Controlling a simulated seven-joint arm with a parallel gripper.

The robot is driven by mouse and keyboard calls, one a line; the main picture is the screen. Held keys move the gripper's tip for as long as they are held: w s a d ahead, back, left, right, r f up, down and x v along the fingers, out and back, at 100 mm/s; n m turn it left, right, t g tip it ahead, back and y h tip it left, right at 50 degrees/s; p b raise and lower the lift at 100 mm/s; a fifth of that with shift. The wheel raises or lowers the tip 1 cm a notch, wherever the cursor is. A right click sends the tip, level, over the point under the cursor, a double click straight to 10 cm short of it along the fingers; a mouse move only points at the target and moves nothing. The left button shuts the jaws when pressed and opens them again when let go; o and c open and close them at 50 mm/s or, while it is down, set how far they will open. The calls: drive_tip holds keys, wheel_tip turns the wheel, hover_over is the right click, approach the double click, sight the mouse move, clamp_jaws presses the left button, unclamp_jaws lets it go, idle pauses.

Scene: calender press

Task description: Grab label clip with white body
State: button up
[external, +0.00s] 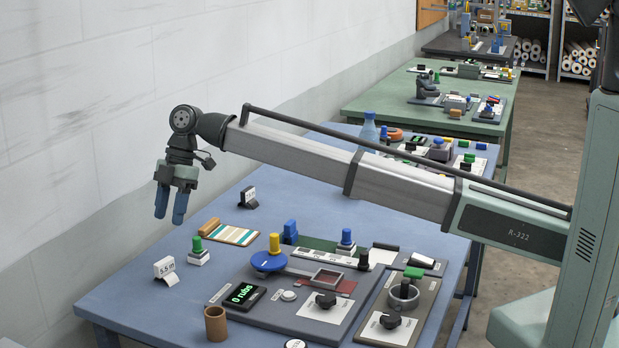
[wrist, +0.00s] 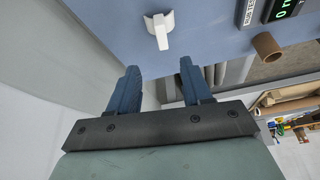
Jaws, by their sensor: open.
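The label clip with a white body (external: 165,269) stands upright near the left edge of the blue table, with a card reading about "5.5 m". It also shows in the wrist view as a small white shape (wrist: 159,28) at the top, beyond the fingertips. My gripper (external: 171,203) is open and empty, its blue fingers pointing down well above the table. In the wrist view its two fingers (wrist: 159,68) are spread apart, with the white clip roughly in line with the gap. A second label clip with a black body (external: 249,198) stands farther back on the table.
A brown cup (external: 215,323) and a black display (external: 244,296) stand right of the white clip. A white block with a green knob (external: 198,251) and a striped card (external: 231,235) lie behind it. The wall (external: 60,190) runs close along the left.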

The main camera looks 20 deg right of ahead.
sight(164, 260)
drive_tip(key=x, duration=0.7)
drive_tip(key=shift+w+d, duration=0.1)
drive_tip(key=shift+d+x, duration=0.1)
drive_tip(key=shift+x, duration=1.2)
drive_tip(key=shift+d+x, duration=0.15)
drive_tip(key=shift+x, duration=1.2)
drive_tip(key=shift+c, duration=0.5)
clamp_jaws()
